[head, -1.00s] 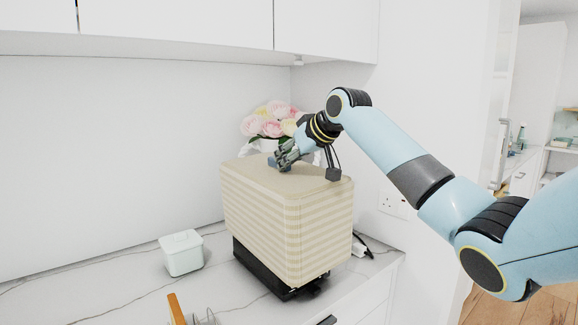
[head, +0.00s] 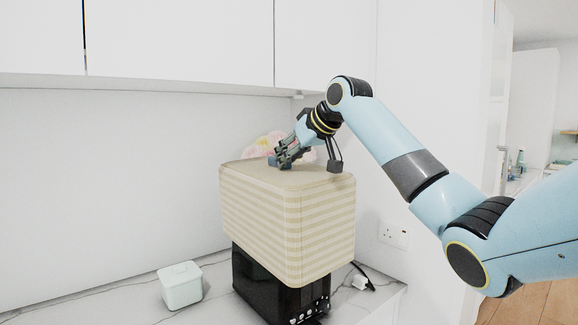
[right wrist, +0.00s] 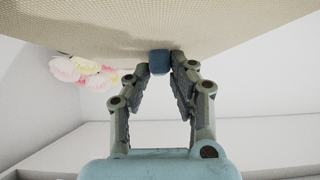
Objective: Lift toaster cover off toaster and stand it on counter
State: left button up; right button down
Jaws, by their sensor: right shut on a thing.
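The toaster cover (head: 265,222) is a beige striped box in the middle of the head view. It is raised, with its lower edge around the upper part of the black toaster (head: 270,290), whose lower body and front controls show below. My right gripper (head: 279,163) is above the cover's top, shut on the small blue knob there. In the right wrist view the blue knob (right wrist: 159,62) is between the fingertips, and the cover's top (right wrist: 120,25) fills the upper part. My left gripper is not in view.
A pale lidded canister (head: 181,287) stands on the marble counter (head: 130,305) left of the toaster. Pink flowers (head: 264,146) stand behind the cover. A plug (head: 361,282) and cord lie at right. Upper cabinets (head: 180,45) hang above. Counter room shows at left.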

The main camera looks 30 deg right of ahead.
notch_tip(320, 180, up, 2)
jog(key=shift+s+r, duration=0.1)
jog(key=shift+r, duration=0.1)
jog(key=shift+s+d+f+p, duration=0.1)
jog(key=shift+s+d+p, duration=0.1)
jog(key=shift+s, duration=0.75)
jog(key=shift+s+d+p, duration=0.1)
jog(key=shift+s+p, duration=0.05)
jog(key=shift+s, duration=2.6)
jog(key=shift+s+d, duration=0.15)
jog(key=shift+s, duration=0.95)
jog(key=shift+s+d+f+b, duration=0.1)
jog(key=shift+s+d+b, duration=0.05)
jog(key=shift+s+b, duration=1.1)
jog(key=s+b, duration=0.3)
jog(key=b, duration=1.4)
send_near(330, 179)
jog(key=shift+s+a+f, duration=0.15)
jog(key=shift+s+a, duration=0.05)
jog(key=shift+s, duration=0.45)
